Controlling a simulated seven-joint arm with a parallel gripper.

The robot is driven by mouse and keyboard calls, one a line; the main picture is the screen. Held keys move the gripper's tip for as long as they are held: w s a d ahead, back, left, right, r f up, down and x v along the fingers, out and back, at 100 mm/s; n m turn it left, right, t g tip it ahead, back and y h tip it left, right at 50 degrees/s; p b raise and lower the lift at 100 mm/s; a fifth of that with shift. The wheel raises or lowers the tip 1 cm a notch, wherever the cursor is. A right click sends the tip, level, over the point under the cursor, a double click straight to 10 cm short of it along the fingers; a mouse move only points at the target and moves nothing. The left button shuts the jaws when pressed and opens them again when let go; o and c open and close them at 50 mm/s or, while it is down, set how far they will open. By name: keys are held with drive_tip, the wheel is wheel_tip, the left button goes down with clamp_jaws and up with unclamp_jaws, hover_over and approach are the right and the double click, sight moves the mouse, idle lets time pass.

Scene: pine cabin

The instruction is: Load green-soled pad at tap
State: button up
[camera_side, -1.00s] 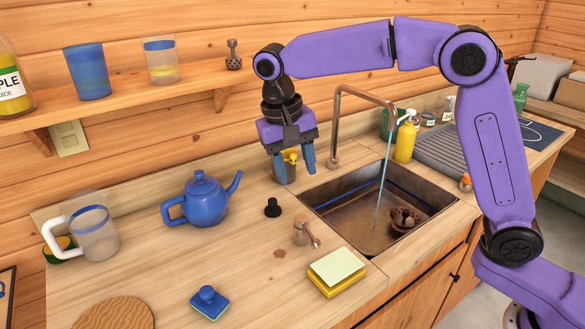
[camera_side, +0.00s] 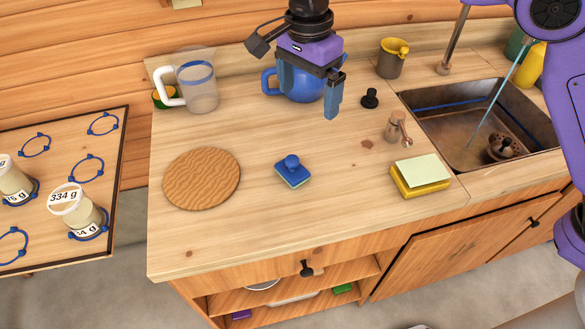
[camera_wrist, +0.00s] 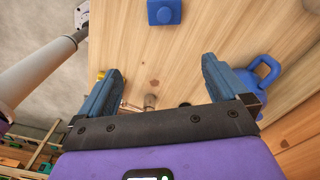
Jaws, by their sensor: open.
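The green-soled pad (camera_side: 293,172) is a small blue block with a round knob on top and a thin green underside. It sits upright on the wooden counter, right of a round wooden board. It also shows at the top of the wrist view (camera_wrist: 164,12). My gripper (camera_side: 310,103) is open and empty, above the counter in front of the blue teapot, behind and above the pad. Its two blue fingers also show in the wrist view (camera_wrist: 161,65). The tap (camera_side: 455,45) stands behind the sink (camera_side: 440,97), its top cut off, with a thin stream of water falling into the basin.
A blue teapot (camera_side: 303,84) stands partly behind my gripper. A clear jug (camera_side: 198,85) and the round board (camera_side: 202,178) are left.

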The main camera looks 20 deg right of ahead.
sight(292, 159)
drive_tip(key=shift+m, duration=0.8)
drive_tip(key=a+f, duration=0.1)
drive_tip(key=f, duration=0.5)
drive_tip(key=a+f, duration=0.1)
drive_tip(key=f, duration=0.5)
drive_tip(key=a+f, duration=0.1)
drive_tip(key=f, duration=0.5)
drive_tip(key=shift+s+f, duration=0.15)
drive_tip(key=c, duration=1.2)
drive_tip(key=shift+o, duration=0.2)
